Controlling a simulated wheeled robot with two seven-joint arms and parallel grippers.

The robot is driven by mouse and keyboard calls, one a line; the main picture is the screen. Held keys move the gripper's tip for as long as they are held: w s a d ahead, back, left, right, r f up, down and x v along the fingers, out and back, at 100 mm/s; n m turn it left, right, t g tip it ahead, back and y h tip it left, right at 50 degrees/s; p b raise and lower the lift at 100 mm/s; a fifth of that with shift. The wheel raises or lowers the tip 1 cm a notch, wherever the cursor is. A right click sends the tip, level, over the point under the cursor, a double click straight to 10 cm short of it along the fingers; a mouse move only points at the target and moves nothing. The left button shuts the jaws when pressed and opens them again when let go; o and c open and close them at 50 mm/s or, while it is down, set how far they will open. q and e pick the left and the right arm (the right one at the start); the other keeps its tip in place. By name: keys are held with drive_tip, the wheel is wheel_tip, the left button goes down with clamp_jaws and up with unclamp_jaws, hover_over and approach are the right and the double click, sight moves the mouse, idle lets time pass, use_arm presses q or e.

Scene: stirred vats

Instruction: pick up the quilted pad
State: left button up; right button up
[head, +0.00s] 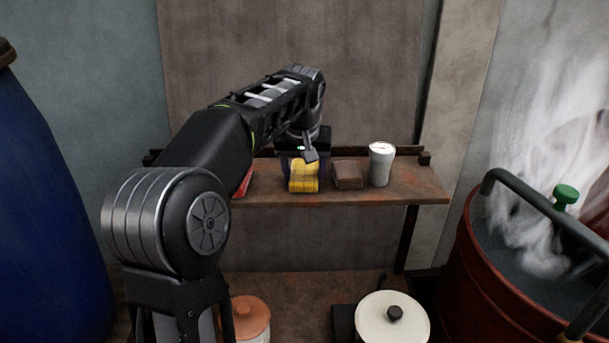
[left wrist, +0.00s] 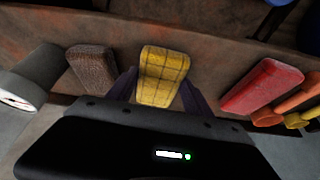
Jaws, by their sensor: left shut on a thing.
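The quilted pad (head: 304,177) is a yellow block with a dark grid of stitch lines, on the brown shelf (head: 405,185) against the wall. In the left wrist view the pad (left wrist: 162,77) sits between the two dark fingers of my left gripper (left wrist: 160,95), one on each side. My left gripper (head: 303,168) is shut on the pad, reaching it from above and behind. I cannot tell whether the pad touches the shelf. My right gripper is in neither view.
Below are a white lidded pot (head: 375,325) and an orange-lidded jar (head: 250,318). A steaming red vat (head: 490,290) stands at right.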

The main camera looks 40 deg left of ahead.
sight(304, 175)
use_arm(q)
drive_tip(key=c, duration=0.5)
drive_tip(key=shift+r, duration=0.1)
drive_tip(key=shift+c, duration=0.2)
wheel_tip(304, 175, up, 10)
drive_tip(key=p, duration=0.1)
idle(0.5)
drive_tip(key=o, duration=0.8)
drive_tip(key=c, duration=0.6)
drive_tip(key=shift+o, duration=0.2)
